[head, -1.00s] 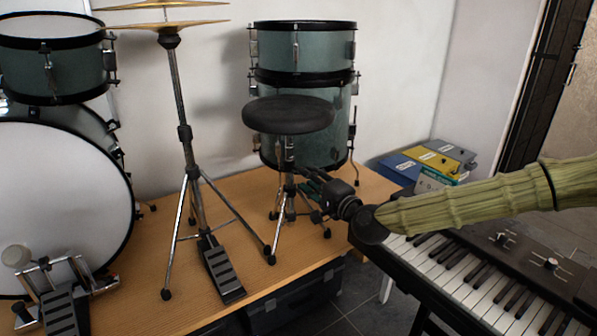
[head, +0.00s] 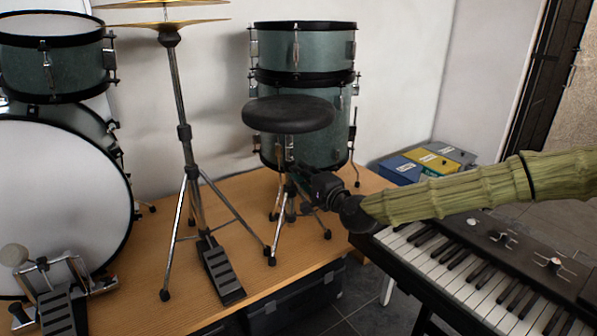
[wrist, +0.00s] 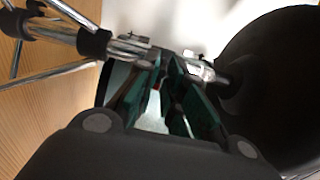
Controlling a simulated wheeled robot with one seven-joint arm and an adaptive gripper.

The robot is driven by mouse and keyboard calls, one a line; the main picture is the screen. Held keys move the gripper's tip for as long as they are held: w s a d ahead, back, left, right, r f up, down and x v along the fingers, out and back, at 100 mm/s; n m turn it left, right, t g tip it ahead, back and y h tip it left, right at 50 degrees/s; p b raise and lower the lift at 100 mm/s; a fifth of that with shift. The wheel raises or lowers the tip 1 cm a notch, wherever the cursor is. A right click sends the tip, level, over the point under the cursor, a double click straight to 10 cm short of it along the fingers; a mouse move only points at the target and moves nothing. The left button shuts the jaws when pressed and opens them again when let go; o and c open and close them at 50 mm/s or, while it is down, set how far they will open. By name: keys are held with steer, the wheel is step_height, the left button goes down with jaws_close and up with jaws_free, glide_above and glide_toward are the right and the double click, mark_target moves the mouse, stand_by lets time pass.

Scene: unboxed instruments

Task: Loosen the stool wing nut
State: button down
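The stool has a round black seat (head: 288,114) and a chrome post on splayed legs, standing on the wooden platform. My gripper (head: 295,174) is at the post just below the seat, coming from the right. In the wrist view the chrome post (wrist: 128,47) runs across beyond my fingertips, with the dark seat (wrist: 275,80) at right. My green-lined gripper fingers (wrist: 168,65) converge close together at the post's collar. A small bright metal piece (wrist: 188,54) shows beside the tips; it may be part of the wing nut. The fingers hide whether anything is between them.
Teal drums (head: 303,48) stand right behind the stool. A cymbal stand (head: 183,130) with a pedal is to its left. A keyboard (head: 480,265) lies under my arm at front right. Several pedal boxes (head: 438,163) sit behind it.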

stand_by(0.5)
steer(key=n, duration=0.4)
steer(key=shift+n, duration=0.4)
steer(key=shift+n+b, duration=0.3)
steer(key=shift+n, duration=2.1)
